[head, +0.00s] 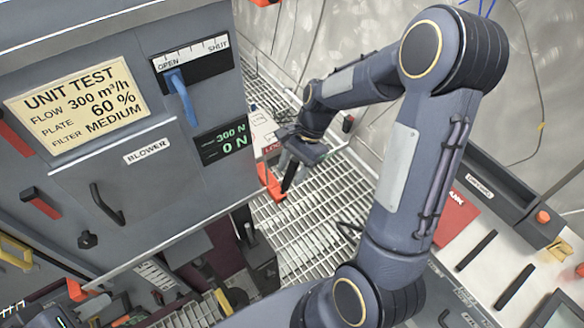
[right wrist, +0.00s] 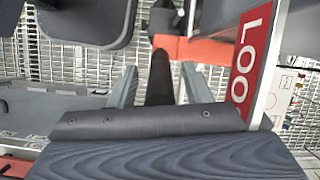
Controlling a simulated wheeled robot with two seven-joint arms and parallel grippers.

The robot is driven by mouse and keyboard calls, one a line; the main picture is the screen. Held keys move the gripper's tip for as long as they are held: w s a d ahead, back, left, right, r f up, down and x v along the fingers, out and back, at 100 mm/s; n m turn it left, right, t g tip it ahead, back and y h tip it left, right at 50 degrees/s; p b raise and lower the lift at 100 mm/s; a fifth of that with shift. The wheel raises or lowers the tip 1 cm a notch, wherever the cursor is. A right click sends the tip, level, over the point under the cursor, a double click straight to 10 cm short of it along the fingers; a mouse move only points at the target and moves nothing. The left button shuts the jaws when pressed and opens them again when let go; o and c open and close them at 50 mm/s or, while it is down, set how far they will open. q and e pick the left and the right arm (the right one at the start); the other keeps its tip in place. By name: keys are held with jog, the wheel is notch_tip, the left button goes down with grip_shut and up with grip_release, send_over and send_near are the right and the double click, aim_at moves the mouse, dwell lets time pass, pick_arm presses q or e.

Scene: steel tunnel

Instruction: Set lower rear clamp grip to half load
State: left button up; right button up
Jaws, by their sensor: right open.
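An orange clamp (head: 268,181) with a dark lever (head: 290,176) sits beyond the grey unit, above the grating. In the right wrist view its orange bar (right wrist: 197,50) and black lever (right wrist: 160,78) show. My right gripper (head: 282,165) is at the clamp. In the right wrist view its two grey fingers (right wrist: 160,88) are apart, with the black lever between them; I cannot tell whether they touch it. A red label (right wrist: 250,60) reading "LOO" stands beside it, partly cut off. A display (head: 222,142) reads 300 N above 0 N. My left gripper is not in view.
The grey unit with a cream test plate (head: 78,108) and blue open/shut lever (head: 181,97) fills the left. Metal grating (head: 320,215) lies below. A pale bench (head: 500,265) with a dark tray (head: 490,190) stands at right.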

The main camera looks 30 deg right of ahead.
grip_shut()
dwell(0.3)
jog(key=d+f+y+b, duration=0.3)
jog(key=d+f+y, duration=0.1)
jog(key=y, duration=0.3)
jog(key=shift+w+d+f+g+y, duration=0.2)
jog(key=shift+w+d+g+y, duration=0.15)
jog(key=shift+d, duration=0.3)
jog(key=shift+s, duration=0.1)
grip_release()
